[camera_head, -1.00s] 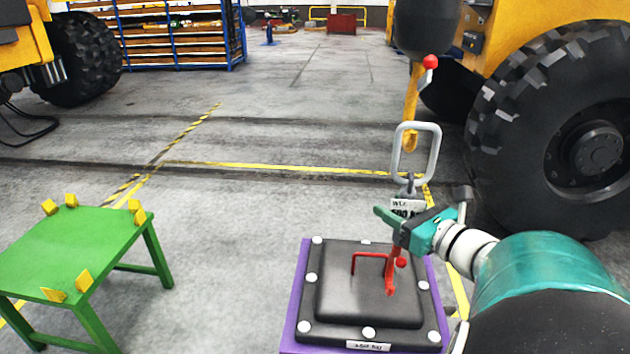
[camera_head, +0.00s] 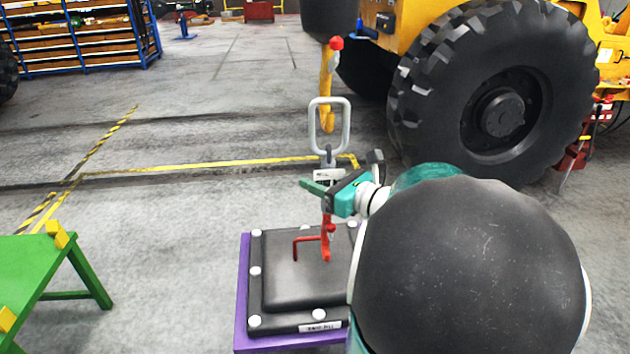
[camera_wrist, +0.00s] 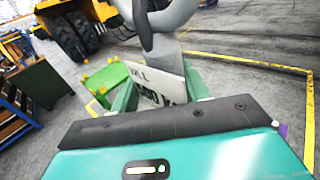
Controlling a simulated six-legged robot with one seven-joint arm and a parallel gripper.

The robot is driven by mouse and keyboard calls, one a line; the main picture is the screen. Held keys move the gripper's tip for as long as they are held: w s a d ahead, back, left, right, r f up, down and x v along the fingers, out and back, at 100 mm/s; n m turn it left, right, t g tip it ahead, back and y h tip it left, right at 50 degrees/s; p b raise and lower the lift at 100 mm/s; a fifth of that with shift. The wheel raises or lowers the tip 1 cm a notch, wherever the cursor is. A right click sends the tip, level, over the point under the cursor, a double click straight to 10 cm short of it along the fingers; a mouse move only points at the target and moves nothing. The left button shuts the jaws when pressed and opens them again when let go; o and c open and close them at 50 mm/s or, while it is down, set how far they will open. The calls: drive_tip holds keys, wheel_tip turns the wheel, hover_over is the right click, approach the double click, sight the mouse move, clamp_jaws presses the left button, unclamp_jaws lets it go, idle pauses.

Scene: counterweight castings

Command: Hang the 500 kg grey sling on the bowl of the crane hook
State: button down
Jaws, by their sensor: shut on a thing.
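The grey sling has a rounded rectangular grey link (camera_head: 346,128) at its top, a white tag (camera_head: 328,174) below it and a red hook (camera_head: 326,245) at its bottom. My gripper (camera_head: 328,192) is shut on the sling near the tag and holds it upright. The tag (camera_wrist: 155,82) reads roughly "WLL 500 k" in the wrist view, between my fingers. The yellow crane hook (camera_head: 326,82), with a red-tipped part, hangs from above. Its bowl shows through the link's opening; the link's top bar crosses before it. I cannot tell whether they touch.
A black casting (camera_head: 292,275) with a red handle lies on a purple stand (camera_head: 243,300) below the sling. A green table (camera_head: 35,275) with yellow blocks stands at left. A large tyre (camera_head: 500,95) of a yellow vehicle is at right. The floor between is clear.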

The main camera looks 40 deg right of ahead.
drive_tip(key=shift+w+d, duration=0.35)
drive_tip(key=shift+w, duration=0.15)
drive_tip(key=shift+w+d+f, duration=0.1)
drive_tip(key=shift+w+f, duration=0.05)
drive_tip(key=shift+f, duration=0.5)
drive_tip(key=shift+w+d+f, duration=0.1)
drive_tip(key=shift+w+f, duration=0.1)
drive_tip(key=shift+f, duration=0.5)
drive_tip(key=shift+w+d+f, duration=0.1)
drive_tip(key=shift+w+f, duration=0.05)
drive_tip(key=shift+f, duration=0.6)
drive_tip(key=c, duration=0.8)
unclamp_jaws()
drive_tip(key=shift+o, duration=0.8)
drive_tip(key=shift+f, duration=0.1)
